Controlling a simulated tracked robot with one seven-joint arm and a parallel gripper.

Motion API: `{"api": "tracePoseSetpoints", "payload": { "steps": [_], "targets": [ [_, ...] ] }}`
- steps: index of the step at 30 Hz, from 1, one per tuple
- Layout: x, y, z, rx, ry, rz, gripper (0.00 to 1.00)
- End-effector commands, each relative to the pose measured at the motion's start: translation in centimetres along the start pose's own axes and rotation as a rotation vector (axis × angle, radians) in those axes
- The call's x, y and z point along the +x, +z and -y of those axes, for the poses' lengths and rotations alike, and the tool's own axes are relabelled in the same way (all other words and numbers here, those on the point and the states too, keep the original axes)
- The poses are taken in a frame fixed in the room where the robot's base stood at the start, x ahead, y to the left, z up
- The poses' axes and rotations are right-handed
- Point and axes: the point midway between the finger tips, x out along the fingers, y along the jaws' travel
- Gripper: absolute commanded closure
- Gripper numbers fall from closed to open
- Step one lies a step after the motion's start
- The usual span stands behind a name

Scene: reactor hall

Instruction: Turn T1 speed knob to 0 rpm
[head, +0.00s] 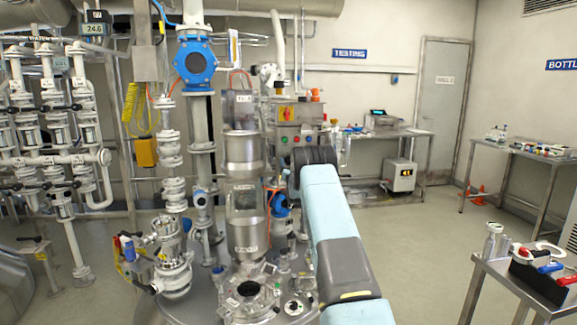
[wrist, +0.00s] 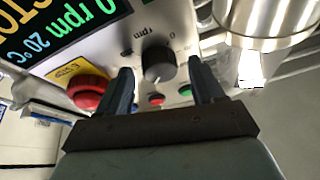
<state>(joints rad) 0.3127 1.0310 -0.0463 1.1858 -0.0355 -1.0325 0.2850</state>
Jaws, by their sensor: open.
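In the wrist view, a round black knob (wrist: 158,62) sits on the light grey panel face, with "rpm" and "0" printed around it. My gripper (wrist: 161,70) is open, with one dark finger on each side of the knob in the picture. I cannot tell whether the fingers reach around it or stop short; no contact shows. A display (wrist: 75,25) beside the knob reads "0 rpm" and "20 °C", tilted in this view. In the head view, the control box (head: 298,112) stands behind my arm, which hides the knob and my fingertips.
Close to the fingers are a red mushroom button (wrist: 88,92), a small red button (wrist: 156,99) and a green button (wrist: 185,90). A shiny metal cylinder (wrist: 265,20) is at the upper right. In the head view, steel vessels (head: 245,195) stand left of my arm.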

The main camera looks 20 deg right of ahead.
Motion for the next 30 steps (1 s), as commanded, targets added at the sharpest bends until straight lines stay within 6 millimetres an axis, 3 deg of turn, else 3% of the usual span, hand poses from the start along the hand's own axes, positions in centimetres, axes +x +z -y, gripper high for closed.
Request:
{"api": "tracePoseSetpoints", "payload": {
  "steps": [9, 26, 30],
  "targets": [
    [0.16, 0.01, 0.03, 0.000, 0.000, 0.000, 0.33],
    [0.15, 0.00, 0.11, 0.000, -0.001, 0.000, 0.86],
    [0.12, 0.07, 0.52, -0.002, -0.005, 0.000, 0.88]
  ]
}}
